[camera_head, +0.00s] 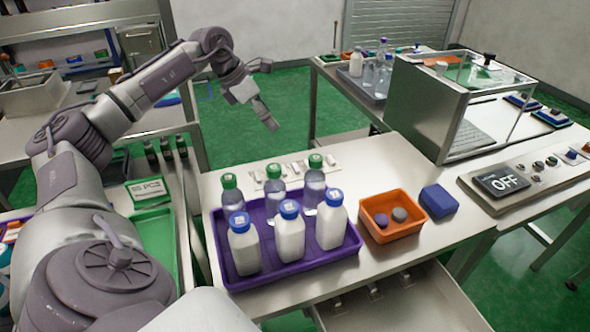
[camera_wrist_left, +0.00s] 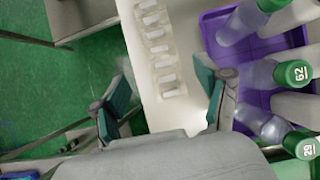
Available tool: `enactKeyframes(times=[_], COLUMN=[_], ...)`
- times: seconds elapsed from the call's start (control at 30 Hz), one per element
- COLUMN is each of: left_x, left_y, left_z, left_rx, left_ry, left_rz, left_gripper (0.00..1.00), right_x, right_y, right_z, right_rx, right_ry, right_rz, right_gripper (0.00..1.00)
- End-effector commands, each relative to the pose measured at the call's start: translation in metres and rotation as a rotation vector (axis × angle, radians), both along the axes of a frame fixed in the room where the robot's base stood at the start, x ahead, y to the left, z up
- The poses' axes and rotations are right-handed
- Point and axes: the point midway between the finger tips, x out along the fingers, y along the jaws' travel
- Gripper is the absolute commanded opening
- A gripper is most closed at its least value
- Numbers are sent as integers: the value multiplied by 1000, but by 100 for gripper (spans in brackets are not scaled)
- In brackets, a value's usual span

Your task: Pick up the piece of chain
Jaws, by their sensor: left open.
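A pale strip of several small white linked pieces (camera_head: 296,169), which looks like the piece of chain, lies on the white table behind the bottles. In the left wrist view the strip (camera_wrist_left: 158,48) runs down the table beside the purple tray, ahead of my fingers. My left gripper (camera_head: 266,118) hangs above and behind the strip in the head view, apart from it. Its two teal-padded fingers (camera_wrist_left: 165,104) are spread wide with nothing between them. My right gripper is not in view.
A purple tray (camera_head: 290,279) with white-bodied and clear bottles stands close in front of the strip. An orange bin (camera_head: 391,236) with round caps and a blue block (camera_head: 438,201) stand to the right. A glass-sided machine (camera_head: 440,120) stands further back. Green floor lies beyond the table edge.

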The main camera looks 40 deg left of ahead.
Motion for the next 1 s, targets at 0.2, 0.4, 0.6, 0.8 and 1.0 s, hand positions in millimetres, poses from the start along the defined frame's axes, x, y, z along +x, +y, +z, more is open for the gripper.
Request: enactKeyframes(times=[0.2,0.4,0.6,0.8,1.0], left_x=[0,0,8,25,36], left_y=[0,-1,-5,-15,-19], left_z=[-39,-61,-76,-110,-132], left_rx=[-1,-1,-3,-4,-2], left_ry=[0,0,2,2,0], left_rz=[0,0,-2,-2,0], left_gripper=[75,75,75,75,75], right_x=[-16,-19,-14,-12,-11], right_y=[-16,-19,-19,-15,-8], right_z=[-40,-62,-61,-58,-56], right_rx=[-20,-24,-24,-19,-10], right_ry=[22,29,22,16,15], right_rz=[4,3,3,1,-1], right_gripper=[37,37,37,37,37])
